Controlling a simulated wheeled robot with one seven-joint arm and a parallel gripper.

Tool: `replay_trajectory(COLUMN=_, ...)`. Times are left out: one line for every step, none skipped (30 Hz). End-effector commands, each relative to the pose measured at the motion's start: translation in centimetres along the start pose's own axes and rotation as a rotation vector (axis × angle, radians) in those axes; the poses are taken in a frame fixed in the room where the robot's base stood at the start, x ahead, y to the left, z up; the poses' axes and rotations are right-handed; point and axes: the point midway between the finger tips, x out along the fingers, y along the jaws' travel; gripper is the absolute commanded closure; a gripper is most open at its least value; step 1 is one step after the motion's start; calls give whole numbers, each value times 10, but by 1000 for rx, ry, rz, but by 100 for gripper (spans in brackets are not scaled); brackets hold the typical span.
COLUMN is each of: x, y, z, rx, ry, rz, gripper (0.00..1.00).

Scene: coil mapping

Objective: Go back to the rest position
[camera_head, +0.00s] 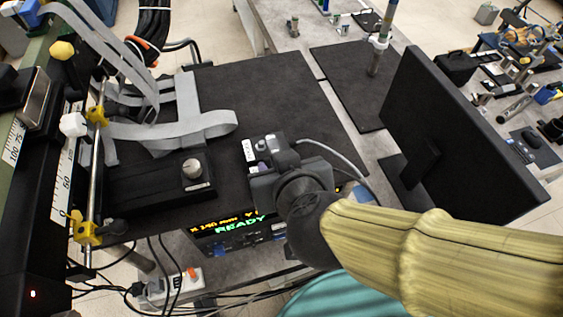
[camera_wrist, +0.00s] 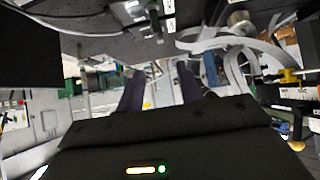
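My gripper (camera_wrist: 160,85) shows in the wrist view as two dark fingers standing apart with nothing seen between them. In the head view my arm, in a pale yellow sleeve, comes in from the lower right. Its dark wrist is in front of the table's front edge, beside a small grey box with labels and a cable. I cannot make out the fingertips there. The wrist view is tilted, with the dark table surface (camera_wrist: 100,45) along its top.
A black mat (camera_head: 285,85) covers the table. A black box with a silver knob (camera_head: 192,169) and grey straps (camera_head: 185,125) lie left. A black monitor (camera_head: 450,135) stands right, close to my arm. A display reading READY (camera_head: 240,227) and cables are below the table edge.

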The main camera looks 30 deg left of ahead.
Motion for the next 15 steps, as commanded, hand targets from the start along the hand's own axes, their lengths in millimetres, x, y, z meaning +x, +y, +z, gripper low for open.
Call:
replay_trajectory(x=0, y=0, z=0, rx=-1, ry=0, rz=-1, gripper=64)
replay_trajectory(x=0, y=0, z=0, rx=-1, ry=0, rz=-1, gripper=64)
replay_trajectory(x=0, y=0, z=0, rx=-1, ry=0, rz=-1, gripper=64)
replay_trajectory(x=0, y=0, z=0, rx=-1, ry=0, rz=-1, gripper=64)
replay_trajectory(x=0, y=0, z=0, rx=-1, ry=0, rz=-1, gripper=64)
replay_trajectory(x=0, y=0, z=0, rx=-1, ry=0, rz=0, gripper=64)
replay_trajectory(x=0, y=0, z=0, rx=0, ry=0, rz=0, gripper=64)
replay_trajectory(x=0, y=0, z=0, rx=0, ry=0, rz=0, gripper=64)
replay_trajectory(x=0, y=0, z=0, rx=0, ry=0, rz=0, gripper=64)
replay_trajectory(x=0, y=0, z=0, rx=0, ry=0, rz=1, gripper=64)
replay_trajectory(x=0, y=1, z=0, rx=1, ry=0, rz=1, gripper=64)
replay_trajectory(x=1, y=2, z=0, rx=3, ry=0, rz=3, gripper=64)
replay_trajectory(x=2, y=3, z=0, rx=5, ry=0, rz=4, gripper=64)
replay_trajectory(x=3, y=5, z=-1, rx=9, ry=0, rz=6, gripper=64)
replay_trajectory(x=5, y=8, z=-1, rx=15, ry=-1, rz=9, gripper=64)
